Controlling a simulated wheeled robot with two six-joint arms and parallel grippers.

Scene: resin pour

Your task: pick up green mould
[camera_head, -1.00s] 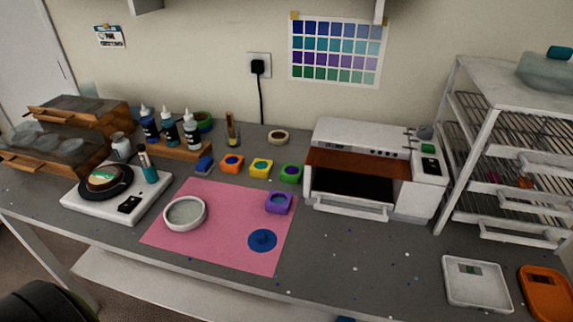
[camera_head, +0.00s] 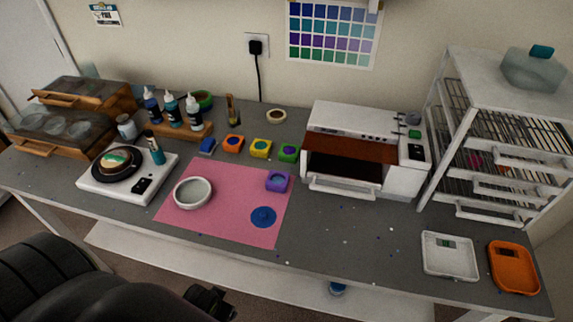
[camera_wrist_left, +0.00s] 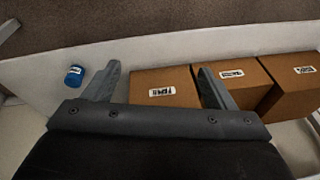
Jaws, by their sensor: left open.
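The green mould (camera_head: 288,152) is a small square block with a dark round recess. It sits on the grey bench at the right end of a row of moulds, just left of the white oven. My left gripper (camera_head: 212,300) is low in front of the bench, below its front edge and well apart from the green mould. In the left wrist view, its two fingers (camera_wrist_left: 158,85) are spread with nothing between them. They face a lower shelf. The right gripper is not in view.
Yellow (camera_head: 261,148), orange (camera_head: 233,143) and blue (camera_head: 207,145) moulds stand left of the green one. A purple mould (camera_head: 277,181) and a white bowl (camera_head: 193,193) are on the pink mat (camera_head: 225,220). Brown boxes (camera_wrist_left: 165,88) lie on the lower shelf.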

